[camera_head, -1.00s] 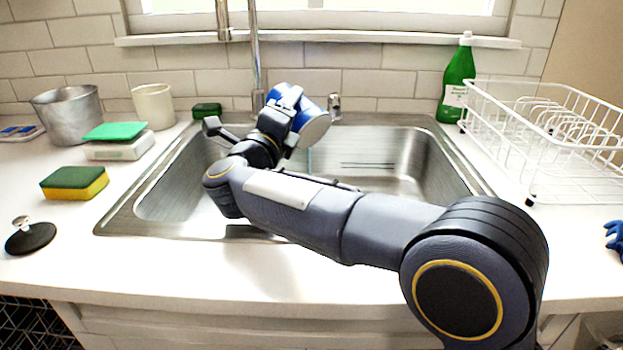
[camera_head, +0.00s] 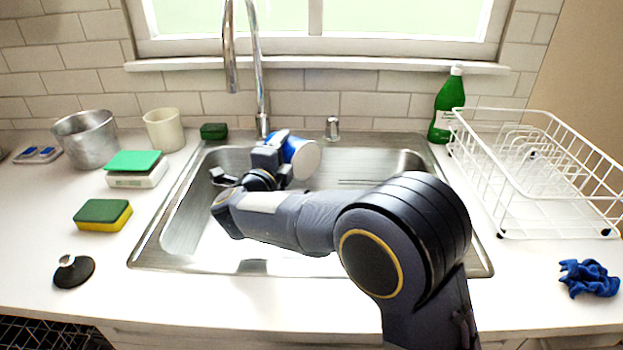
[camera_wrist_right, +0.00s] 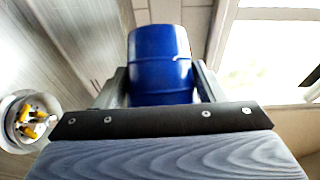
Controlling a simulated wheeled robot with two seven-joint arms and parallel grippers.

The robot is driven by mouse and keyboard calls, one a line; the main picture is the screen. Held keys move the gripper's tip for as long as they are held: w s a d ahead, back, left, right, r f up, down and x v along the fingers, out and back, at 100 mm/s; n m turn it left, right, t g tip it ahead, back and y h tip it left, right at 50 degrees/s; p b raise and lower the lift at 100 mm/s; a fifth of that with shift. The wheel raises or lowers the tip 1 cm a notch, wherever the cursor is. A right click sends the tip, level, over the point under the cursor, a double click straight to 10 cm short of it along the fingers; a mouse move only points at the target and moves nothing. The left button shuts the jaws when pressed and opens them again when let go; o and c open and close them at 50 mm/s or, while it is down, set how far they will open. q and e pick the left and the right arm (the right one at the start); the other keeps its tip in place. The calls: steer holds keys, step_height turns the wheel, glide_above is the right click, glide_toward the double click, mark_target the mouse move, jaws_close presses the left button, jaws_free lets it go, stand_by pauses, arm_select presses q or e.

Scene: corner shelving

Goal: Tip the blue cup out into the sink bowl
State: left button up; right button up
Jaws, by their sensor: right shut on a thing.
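The blue cup (camera_head: 296,152) is over the sink bowl (camera_head: 345,172), tipped on its side. A pale round end of it faces right and toward me. My right gripper (camera_head: 277,152) is shut on the cup's side. In the right wrist view the cup (camera_wrist_right: 160,62) sits between the two fingers of the gripper (camera_wrist_right: 160,85). My right forearm hides much of the bowl's floor and near wall. No stream shows under the cup. My left gripper is not in view.
A tall faucet (camera_head: 261,75) rises behind the cup. A white dish rack (camera_head: 520,175) and green bottle (camera_head: 447,108) stand right. A metal bucket (camera_head: 88,140), cream cup (camera_head: 164,130), sponge (camera_head: 102,215) and sink stopper (camera_head: 74,271) are left. A blue cloth (camera_head: 589,278) lies front right.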

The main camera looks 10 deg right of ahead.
steer(key=shift+w+a+f+n+g+p, duration=0.3)
steer(key=shift+w+n+g+p, duration=0.25)
steer(key=shift+p, duration=1.5)
steer(key=shift+w+a+f+n+g+p, duration=0.3)
steer(key=shift+n+p, duration=0.45)
steer(key=shift+p, duration=1.25)
steer(key=w+f+n+g+p, duration=0.1)
steer(key=f+n+g+p, duration=0.1)
steer(key=f+p, duration=0.1)
steer(key=w+a+f+n+g+h+p, duration=0.1)
steer(key=f+n+g+p, duration=0.1)
steer(key=f+n+p, duration=0.1)
steer(key=w+a+f+n+g+h+p, duration=0.1)
steer(key=f+n+g+p, duration=0.1)
steer(key=p, duration=0.3)
steer(key=shift+w+f+n+g, duration=0.15)
steer(key=shift+f+n+g, duration=0.25)
steer(key=shift+n, duration=0.3)
steer(key=shift+w+a+f+n+g+b, duration=0.1)
steer(key=shift+n+g+b, duration=0.15)
steer(key=shift+n+b, duration=0.05)
